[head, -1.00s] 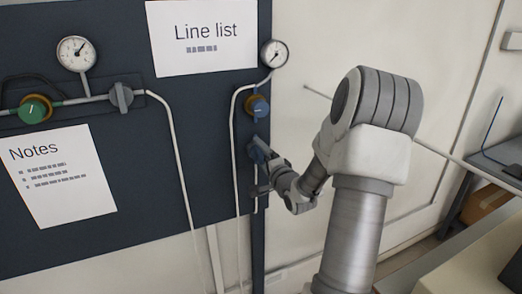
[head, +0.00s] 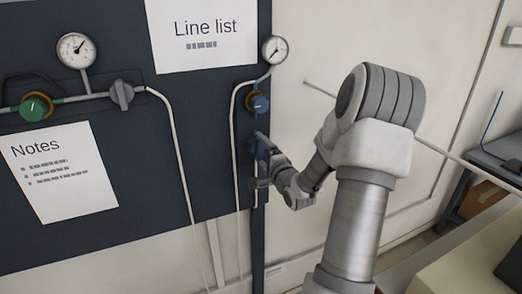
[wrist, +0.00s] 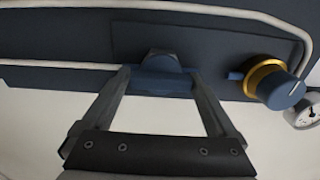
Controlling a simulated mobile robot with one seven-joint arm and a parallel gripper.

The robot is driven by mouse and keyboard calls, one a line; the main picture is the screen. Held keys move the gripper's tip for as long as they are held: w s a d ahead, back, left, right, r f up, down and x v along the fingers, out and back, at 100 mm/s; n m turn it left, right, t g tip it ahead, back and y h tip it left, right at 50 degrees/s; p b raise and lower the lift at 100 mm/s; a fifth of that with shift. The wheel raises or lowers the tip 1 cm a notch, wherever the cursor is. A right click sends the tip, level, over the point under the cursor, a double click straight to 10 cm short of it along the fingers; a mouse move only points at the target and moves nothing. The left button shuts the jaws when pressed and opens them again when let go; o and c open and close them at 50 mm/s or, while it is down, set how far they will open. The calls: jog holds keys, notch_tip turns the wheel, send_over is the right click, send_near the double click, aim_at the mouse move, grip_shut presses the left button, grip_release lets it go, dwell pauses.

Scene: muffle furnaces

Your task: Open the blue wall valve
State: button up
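The blue wall valve (head: 261,145) sits low on the right edge of the dark panel, on a thin pale pipe. It also shows in the wrist view (wrist: 160,82), with its blue handle lying sideways between my fingertips. My gripper (head: 263,168) is at the valve, and in the head view it partly covers it. In the wrist view my gripper (wrist: 160,84) has its two fingers well apart, one at each end of the handle. The handle nearly fills the gap; I cannot tell whether the fingers press on it.
A blue knob with a yellow ring (head: 259,103) is just above the valve, and in the wrist view it (wrist: 281,84) is right of my fingers. A gauge (head: 274,49) is above that. A green knob (head: 35,107) and a grey valve (head: 122,94) are farther left.

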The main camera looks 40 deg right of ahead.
jog(key=b+v, duration=0.9)
jog(key=v, duration=0.8)
jog(key=shift+s+a, duration=0.15)
dwell(0.7)
